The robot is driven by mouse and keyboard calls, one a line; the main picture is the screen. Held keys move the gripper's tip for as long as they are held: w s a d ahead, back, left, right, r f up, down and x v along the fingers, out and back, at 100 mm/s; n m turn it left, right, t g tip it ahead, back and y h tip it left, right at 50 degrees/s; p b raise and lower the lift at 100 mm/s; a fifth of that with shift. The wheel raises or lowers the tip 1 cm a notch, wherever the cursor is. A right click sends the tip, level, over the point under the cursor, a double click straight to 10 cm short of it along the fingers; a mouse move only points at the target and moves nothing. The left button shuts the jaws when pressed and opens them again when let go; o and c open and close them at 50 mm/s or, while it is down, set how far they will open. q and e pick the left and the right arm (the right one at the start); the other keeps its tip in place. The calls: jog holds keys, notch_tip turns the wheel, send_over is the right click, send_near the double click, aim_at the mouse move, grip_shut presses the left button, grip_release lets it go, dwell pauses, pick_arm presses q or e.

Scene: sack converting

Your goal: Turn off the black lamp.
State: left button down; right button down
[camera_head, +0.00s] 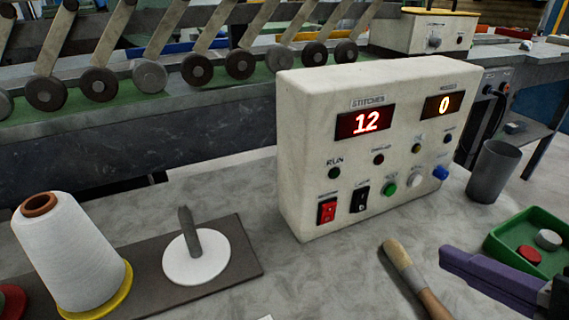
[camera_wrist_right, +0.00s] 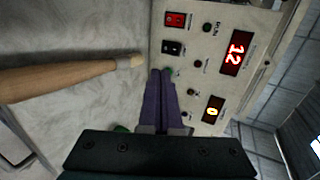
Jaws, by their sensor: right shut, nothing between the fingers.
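The black rocker switch (camera_head: 359,198) is on the lower front of the cream control box (camera_head: 290,130), just right of a red rocker switch (camera_head: 326,211). A small label above it is hard to read. In the right wrist view the black switch (camera_wrist_right: 172,47) lies beyond my fingertips, beside the red switch (camera_wrist_right: 175,19). My right gripper (camera_head: 446,256) comes in from the lower right, purple fingers shut and empty, in front of the box and apart from the black switch. Its fingers (camera_wrist_right: 160,73) point at the panel in the wrist view. My left gripper is not in view.
A grey cup (camera_head: 492,172) and a green tray (camera_head: 498,240) stand at right. A white thread cone (camera_head: 72,250) and a spindle on a white disc (camera_head: 205,262) are at left. Green (camera_head: 388,189), white and blue buttons sit right of the switch.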

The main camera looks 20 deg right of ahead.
aim_at(361, 209)
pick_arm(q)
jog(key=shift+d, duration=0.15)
